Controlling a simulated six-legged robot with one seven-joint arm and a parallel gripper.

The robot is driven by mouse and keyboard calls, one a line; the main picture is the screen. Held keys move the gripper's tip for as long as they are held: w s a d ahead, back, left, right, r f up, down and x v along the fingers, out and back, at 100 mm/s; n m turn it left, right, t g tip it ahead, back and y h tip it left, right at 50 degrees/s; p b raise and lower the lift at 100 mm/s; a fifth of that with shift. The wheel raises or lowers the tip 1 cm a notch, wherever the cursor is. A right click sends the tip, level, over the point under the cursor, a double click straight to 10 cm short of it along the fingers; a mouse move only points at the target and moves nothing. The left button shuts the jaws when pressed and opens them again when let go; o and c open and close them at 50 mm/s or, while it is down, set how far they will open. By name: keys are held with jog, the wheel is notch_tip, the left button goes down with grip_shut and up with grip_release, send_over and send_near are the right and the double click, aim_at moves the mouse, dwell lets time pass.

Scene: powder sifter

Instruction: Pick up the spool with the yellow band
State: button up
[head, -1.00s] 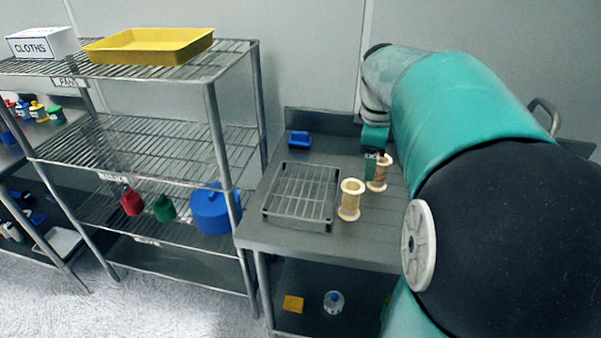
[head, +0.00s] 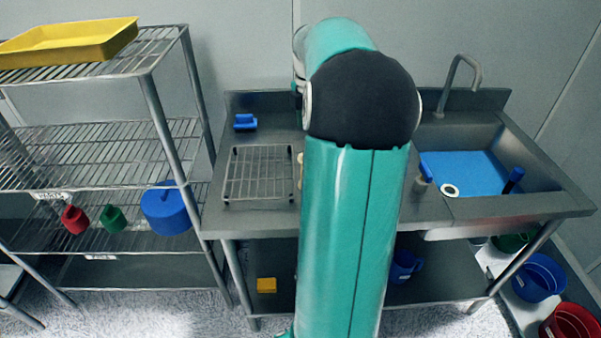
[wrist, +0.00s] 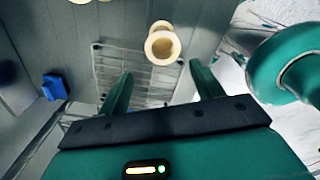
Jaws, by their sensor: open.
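In the wrist view a cream spool (wrist: 162,48) with pale round flanges lies just beyond the fingertips, between their lines. A second pale spool (wrist: 80,1) is cut off by the top edge. I cannot make out a yellow band on either. My gripper (wrist: 160,70) is open, with nothing between its green fingers. In the head view my arm hides the gripper and nearly all of the spools; only a cream sliver of a spool (head: 300,170) shows at the arm's left edge, beside the wire rack.
A wire rack (head: 258,174) sits on the steel table, with a blue-handled item (head: 245,122) behind it. A sink (head: 545,183) with a blue bottom is on the right. A wire shelf unit (head: 160,125) stands left. Blue (head: 538,275) and red (head: 572,322) buckets stand low at right.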

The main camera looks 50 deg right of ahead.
jog(key=f, duration=0.6)
jog(key=shift+s+d+f, duration=0.15)
jog(key=shift+s+f, duration=0.15)
jog(key=shift+s, duration=0.05)
jog(key=f, duration=0.5)
jog(key=shift+w+a+f, duration=0.1)
jog(key=shift+a+f, duration=0.05)
jog(key=shift+a, duration=0.15)
jog(key=c, duration=0.9)
jog(key=shift+o, duration=0.2)
jog(key=shift+r, duration=0.7)
jog(key=s+a+r, duration=0.5)
jog(key=s+r, duration=0.6)
jog(key=s, duration=0.2)
jog(key=shift+a+r, duration=0.2)
jog(key=shift+r, duration=0.15)
